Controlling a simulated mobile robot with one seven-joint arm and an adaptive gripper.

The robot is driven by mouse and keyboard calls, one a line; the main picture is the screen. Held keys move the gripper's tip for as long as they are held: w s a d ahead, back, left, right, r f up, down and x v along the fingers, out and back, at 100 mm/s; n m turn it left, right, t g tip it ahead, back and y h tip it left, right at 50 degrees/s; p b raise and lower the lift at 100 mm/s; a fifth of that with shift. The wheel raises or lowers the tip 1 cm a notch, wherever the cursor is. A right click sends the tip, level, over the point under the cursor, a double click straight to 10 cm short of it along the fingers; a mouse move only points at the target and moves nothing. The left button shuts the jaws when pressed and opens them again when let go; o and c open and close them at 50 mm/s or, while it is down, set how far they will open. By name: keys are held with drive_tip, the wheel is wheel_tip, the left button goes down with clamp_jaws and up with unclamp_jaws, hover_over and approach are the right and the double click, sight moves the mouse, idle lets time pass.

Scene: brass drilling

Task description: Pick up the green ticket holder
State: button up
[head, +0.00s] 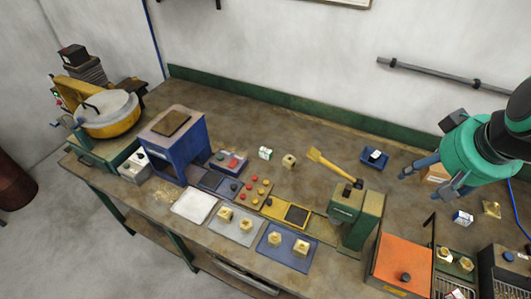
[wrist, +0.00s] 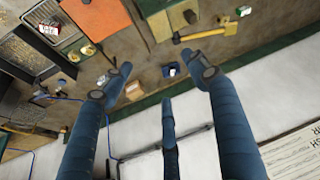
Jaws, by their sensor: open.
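A small white-and-green piece (head: 265,152), the likeliest green ticket holder, stands on the bench left of a brass nut in the head view. It is small, so its identity is unsure. What looks like the same piece shows at the top right of the wrist view (wrist: 265,8). My gripper (head: 427,182) is above the right part of the bench, far to the right of that piece.
A tan block (wrist: 134,90) lies below my gripper. The brass nut (head: 289,161) is close to the piece. A green backboard (head: 300,112) edges the bench.

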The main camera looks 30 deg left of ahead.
drive_tip(key=w+a+f+n+g+y+p, duration=0.1)
drive_tip(key=w+a+f+n+p, duration=0.25)
drive_tip(key=w+a, duration=0.8)
drive_tip(key=w+a+f+n+g+y+p, duration=0.15)
drive_tip(key=w+a+f+n, duration=0.25)
drive_tip(key=w+a, duration=0.8)
drive_tip(key=w+a+f+n+g+p, duration=0.1)
drive_tip(key=w+a+f, duration=0.3)
drive_tip(key=a+f, duration=0.7)
drive_tip(key=w+a+f+n+g+p, duration=0.1)
drive_tip(key=w+a+f+n+p, duration=0.3)
drive_tip(key=a+f, duration=0.8)
drive_tip(key=shift+w+a+f+n, duration=0.2)
drive_tip(key=shift+f+n, duration=0.15)
drive_tip(key=shift+f, duration=0.65)
drive_tip(key=shift+f+y, duration=0.1)
drive_tip(key=shift+y, duration=0.15)
drive_tip(key=p, duration=0.1)
hover_over(267, 149)
drive_tip(key=d, duration=0.2)
wheel_tip(267, 149, down, 7)
drive_tip(key=shift+f, duration=0.4)
drive_tip(key=shift+s+f, duration=0.1)
